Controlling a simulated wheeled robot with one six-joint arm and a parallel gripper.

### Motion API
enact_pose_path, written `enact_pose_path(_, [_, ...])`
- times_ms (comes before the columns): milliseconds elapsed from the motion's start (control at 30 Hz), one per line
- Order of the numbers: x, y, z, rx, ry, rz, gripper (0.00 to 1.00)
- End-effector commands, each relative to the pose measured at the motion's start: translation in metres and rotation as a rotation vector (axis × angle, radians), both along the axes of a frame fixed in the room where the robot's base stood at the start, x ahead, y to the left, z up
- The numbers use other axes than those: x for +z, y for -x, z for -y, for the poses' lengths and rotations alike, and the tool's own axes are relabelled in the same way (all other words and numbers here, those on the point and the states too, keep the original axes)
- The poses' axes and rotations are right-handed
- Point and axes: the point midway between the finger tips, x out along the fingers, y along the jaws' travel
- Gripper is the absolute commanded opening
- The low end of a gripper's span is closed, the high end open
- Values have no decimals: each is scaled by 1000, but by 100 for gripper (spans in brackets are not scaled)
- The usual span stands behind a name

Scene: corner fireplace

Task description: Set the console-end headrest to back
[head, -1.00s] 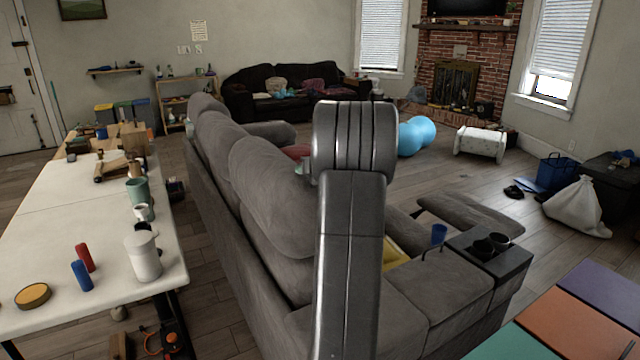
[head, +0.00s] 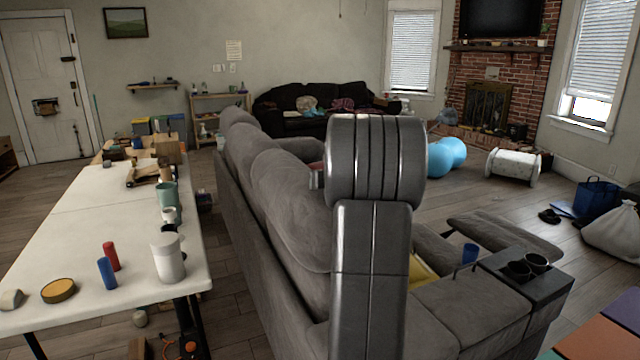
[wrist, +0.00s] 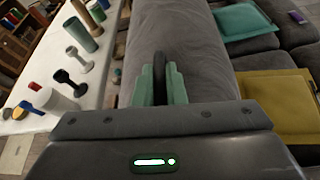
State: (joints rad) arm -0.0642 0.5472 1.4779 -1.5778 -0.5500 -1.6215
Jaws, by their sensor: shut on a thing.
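The grey sofa's rounded back cushions run away from me in the head view. The nearest, the console-end headrest (head: 292,205), stands beside my arm, which hides part of it. In the wrist view the grey padded top (wrist: 185,45) lies beyond my fingers. My gripper (wrist: 160,88) has green fingers, shut on a narrow dark upright piece (wrist: 160,66) at the sofa back. I cannot tell how that piece joins the headrest. The gripper is largely hidden behind my arm in the head view. The console (head: 527,274) with cup holders is at the sofa's near right end.
A white table (head: 100,225) with cups, cylinders and tools stands left of the sofa, with a narrow floor strip between. A blue cup (head: 470,253) stands by the console.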

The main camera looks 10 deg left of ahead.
Motion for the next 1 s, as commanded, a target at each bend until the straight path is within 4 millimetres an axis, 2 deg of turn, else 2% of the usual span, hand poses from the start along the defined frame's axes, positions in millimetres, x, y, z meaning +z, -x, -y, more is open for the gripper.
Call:
enact_pose_path(33, [-3,2,-2,5,0,-6,13])
enact_pose_path(133, [-3,1,-2,5,0,-6,32])
enact_pose_path(433, [-2,1,-1,3,0,-3,32])
enact_pose_path(567, [2,8,5,2,-1,-4,32])
enact_pose_path(1000, [38,74,57,1,-1,-3,32])
